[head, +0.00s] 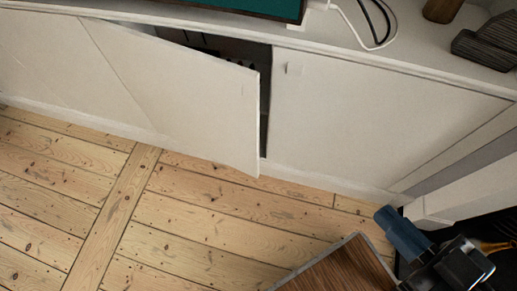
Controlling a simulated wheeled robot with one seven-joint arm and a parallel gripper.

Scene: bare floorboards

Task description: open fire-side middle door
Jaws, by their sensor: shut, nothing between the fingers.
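A long low white cabinet (175,14) runs along the wall. Its middle door (190,95) stands partly open, hinged on the left, with its free right edge swung out over the floor. A dark gap (264,120) shows between that edge and the closed right door (375,120), and the inside is mostly hidden. My gripper (388,218), dark with blue fingers, is at the lower right, below the right door and well apart from the open door's edge. It is shut and empty.
A green-topped item (260,8), cables (372,25), a brown cylinder (443,10) and a dark ridged object (487,43) are on the cabinet top. A white ledge (470,190) and a dark area border the right. The floorboards (195,215) at left and centre are clear.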

